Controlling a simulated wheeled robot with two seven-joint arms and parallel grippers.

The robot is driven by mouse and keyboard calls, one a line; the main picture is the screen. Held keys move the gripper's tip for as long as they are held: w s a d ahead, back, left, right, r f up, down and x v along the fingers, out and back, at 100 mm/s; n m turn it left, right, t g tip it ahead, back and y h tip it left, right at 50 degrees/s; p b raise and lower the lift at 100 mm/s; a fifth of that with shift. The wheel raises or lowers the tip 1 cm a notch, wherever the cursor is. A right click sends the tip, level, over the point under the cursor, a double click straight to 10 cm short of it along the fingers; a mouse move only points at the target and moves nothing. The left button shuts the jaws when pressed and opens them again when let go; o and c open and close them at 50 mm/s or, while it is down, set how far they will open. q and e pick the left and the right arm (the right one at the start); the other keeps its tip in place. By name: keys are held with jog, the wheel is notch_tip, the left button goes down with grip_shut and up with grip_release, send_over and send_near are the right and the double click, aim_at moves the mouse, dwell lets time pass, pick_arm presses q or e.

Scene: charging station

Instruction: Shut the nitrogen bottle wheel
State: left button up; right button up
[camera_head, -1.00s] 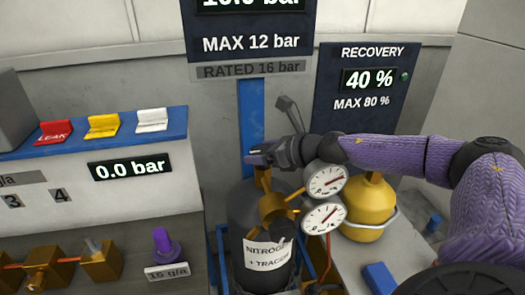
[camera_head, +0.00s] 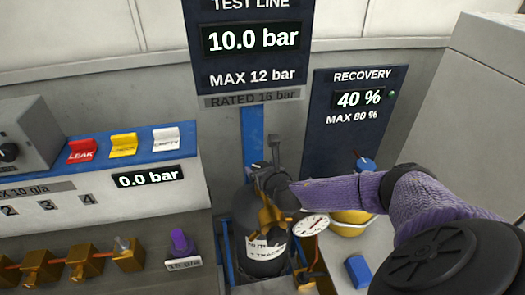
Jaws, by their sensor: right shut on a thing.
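The dark nitrogen bottle (camera_head: 238,215) stands upright in the middle, with a white label reading nitrogen and tracer. Brass fittings (camera_head: 270,216) and a round dial gauge (camera_head: 310,226) sit at its top. My right gripper (camera_head: 262,178) comes in from the right and is over the top of the bottle, shut at the valve. The wheel itself is hidden by the gripper, so its turn position cannot be read. My left gripper is out of view.
The test line panel (camera_head: 250,60) reads 10.0 bar, max 12 bar. The recovery panel (camera_head: 360,78) reads 40 %. A yellow bottle (camera_head: 350,229) stands to the right, partly behind my arm. A switch console (camera_head: 120,152) reading 0.0 bar is on the left.

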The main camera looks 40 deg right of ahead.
jog(key=shift+r+m+g+h+p, duration=0.2)
jog(key=shift+m+g+h+p, duration=0.3)
jog(key=shift+m+h+p, duration=0.4)
jog(key=m+g+h+p, duration=0.1)
jog(key=m+h, duration=0.1)
jog(key=shift+f+m+g+h, duration=0.1)
jog(key=shift+m+g+h, duration=0.3)
jog(key=m+g+h, duration=0.2)
jog(key=shift+f+m, duration=0.1)
jog(key=shift+m, duration=0.2)
pick_arm(q)
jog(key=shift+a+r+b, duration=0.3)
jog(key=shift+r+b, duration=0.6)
jog(key=shift+b, duration=0.05)
pick_arm(e)
jog(key=shift+m+g+h, duration=0.9)
jog(key=shift+m+g, duration=0.7)
jog(key=shift+g, duration=0.2)
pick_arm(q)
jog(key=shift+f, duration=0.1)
pick_arm(e)
jog(key=shift+m, duration=0.3)
jog(key=shift+g, duration=0.3)
